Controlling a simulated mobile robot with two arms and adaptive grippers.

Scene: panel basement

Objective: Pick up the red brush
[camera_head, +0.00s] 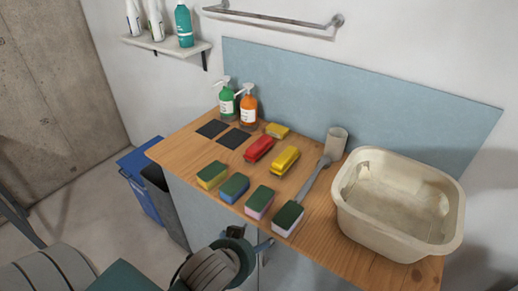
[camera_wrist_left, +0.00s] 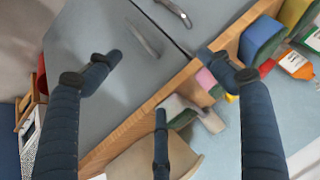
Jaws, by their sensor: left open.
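The red brush (camera_head: 258,149) lies on the wooden counter (camera_head: 178,146) in the head view, between a black pad and a yellow brush (camera_head: 285,160). In the left wrist view a small red patch, partly hidden behind other items, may be the red brush. My left gripper (camera_wrist_left: 158,80) is open and empty, its dark fingers spread in front of the grey cabinet. In the head view it is low at the counter's front edge, apart from the red brush, and partly hidden by my arm. My right gripper is not in view.
Several sponges (camera_head: 233,188) line the front of the counter. Behind stand green (camera_head: 227,101) and orange (camera_head: 249,105) spray bottles. Cabinet handles (camera_wrist_left: 143,38) are near my left fingers.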

